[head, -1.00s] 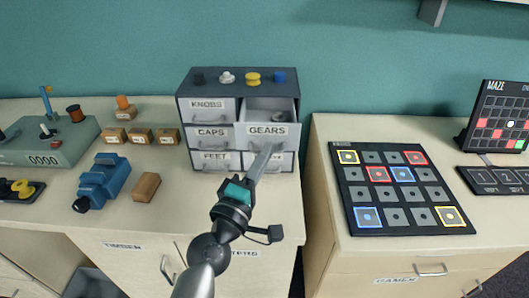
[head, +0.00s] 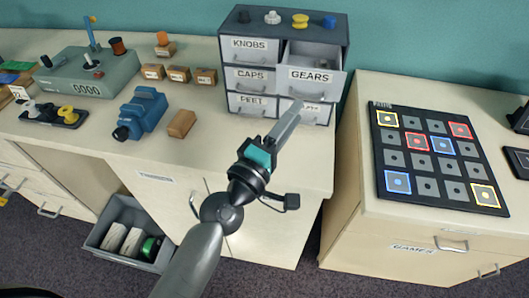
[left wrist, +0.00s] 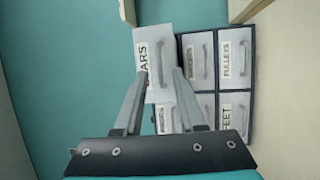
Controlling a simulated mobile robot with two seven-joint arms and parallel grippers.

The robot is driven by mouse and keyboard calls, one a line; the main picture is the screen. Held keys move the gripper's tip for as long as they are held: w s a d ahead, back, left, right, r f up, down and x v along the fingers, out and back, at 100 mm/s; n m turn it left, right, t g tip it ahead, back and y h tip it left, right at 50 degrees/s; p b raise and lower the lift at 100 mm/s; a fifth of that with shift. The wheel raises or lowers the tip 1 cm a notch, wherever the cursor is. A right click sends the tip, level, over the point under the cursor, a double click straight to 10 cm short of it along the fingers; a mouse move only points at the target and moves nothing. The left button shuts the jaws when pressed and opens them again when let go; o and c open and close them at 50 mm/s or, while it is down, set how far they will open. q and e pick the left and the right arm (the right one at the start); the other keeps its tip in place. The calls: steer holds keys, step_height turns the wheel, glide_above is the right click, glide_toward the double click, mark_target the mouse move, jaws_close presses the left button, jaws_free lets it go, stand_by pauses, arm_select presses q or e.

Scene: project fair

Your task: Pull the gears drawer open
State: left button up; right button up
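The gears drawer (head: 318,78) is in the right column of a grey drawer cabinet (head: 235,22). It stands pulled out, with its open top and inside showing in the head view. In the left wrist view its labelled front (left wrist: 153,45) juts out past the other drawers. My left gripper (head: 297,104) is just below and in front of this drawer front. In the left wrist view its two fingers (left wrist: 161,72) are apart, with the drawer's handle just beyond and between their tips. I see no clear contact with the handle. My right gripper is not in view.
The other cabinet drawers, such as knobs (head: 256,47), are shut. Knobs stand on the cabinet top. A blue tool (head: 142,112) and a brown block (head: 182,123) lie left on the counter. A tile board (head: 432,160) lies on the right counter. A grey bin (head: 127,232) stands below.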

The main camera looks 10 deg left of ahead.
arm_select(q)
steer(key=b+v, duration=0.2)
steer(key=v, duration=0.8)
steer(key=shift+s+b, duration=0.3)
steer(key=shift+s, duration=0.05)
